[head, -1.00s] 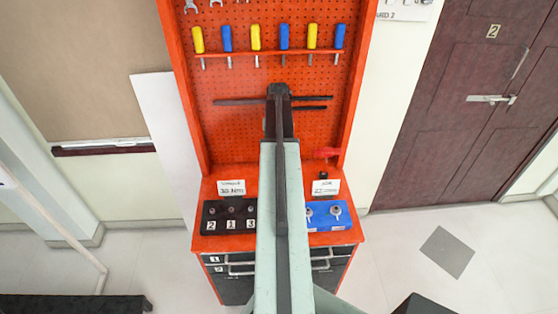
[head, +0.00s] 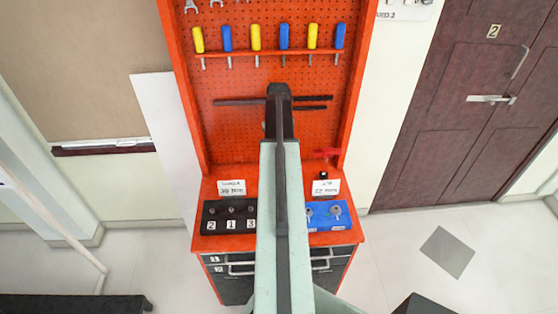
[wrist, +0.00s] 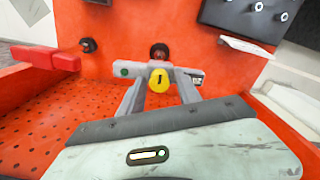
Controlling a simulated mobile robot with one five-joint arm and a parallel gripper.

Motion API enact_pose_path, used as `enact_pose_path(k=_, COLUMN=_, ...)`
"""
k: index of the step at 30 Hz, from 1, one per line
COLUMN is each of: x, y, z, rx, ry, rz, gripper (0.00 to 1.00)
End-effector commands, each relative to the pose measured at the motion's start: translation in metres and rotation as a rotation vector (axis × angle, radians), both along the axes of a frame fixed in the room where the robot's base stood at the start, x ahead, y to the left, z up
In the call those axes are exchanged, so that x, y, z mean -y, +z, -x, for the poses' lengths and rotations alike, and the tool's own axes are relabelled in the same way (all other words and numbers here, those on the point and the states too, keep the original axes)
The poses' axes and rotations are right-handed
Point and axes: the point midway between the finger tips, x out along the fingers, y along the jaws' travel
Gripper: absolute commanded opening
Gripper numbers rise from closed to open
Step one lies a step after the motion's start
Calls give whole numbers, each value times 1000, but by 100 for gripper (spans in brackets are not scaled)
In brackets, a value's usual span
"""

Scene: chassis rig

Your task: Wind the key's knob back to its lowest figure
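In the wrist view the two grey fingers of my gripper (wrist: 160,82) reach forward, with a gap between them further down. A yellow disc marked 1 (wrist: 160,79) lies between their tips. I cannot tell whether they press on it, or whether it belongs to the key. A dark round knob with a reddish centre (wrist: 158,51) is just beyond the tips. I cannot tell if it is the key's knob. A red handle (wrist: 66,62) lies to the left, apart from the fingers; it also shows in the head view (head: 327,154). My arm hides the middle of the bench there.
The orange bench has a black socket block (head: 229,217) on the left and a blue tray (head: 328,216) on the right. White cards (head: 232,188) stand behind them. A small black round part (wrist: 88,45) sits beside the red handle. Screwdrivers (head: 255,38) hang on the pegboard (head: 230,130).

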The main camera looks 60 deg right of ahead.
Motion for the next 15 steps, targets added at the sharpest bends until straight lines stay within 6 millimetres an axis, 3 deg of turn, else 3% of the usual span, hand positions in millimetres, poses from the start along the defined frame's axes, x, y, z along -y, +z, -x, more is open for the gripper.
enact_pose_path(k=8, x=0, y=1, z=0, rx=0, ry=-1, rz=0, gripper=40)
enact_pose_path(k=15, x=0, y=22, z=0, rx=0, ry=-1, rz=0, gripper=40)
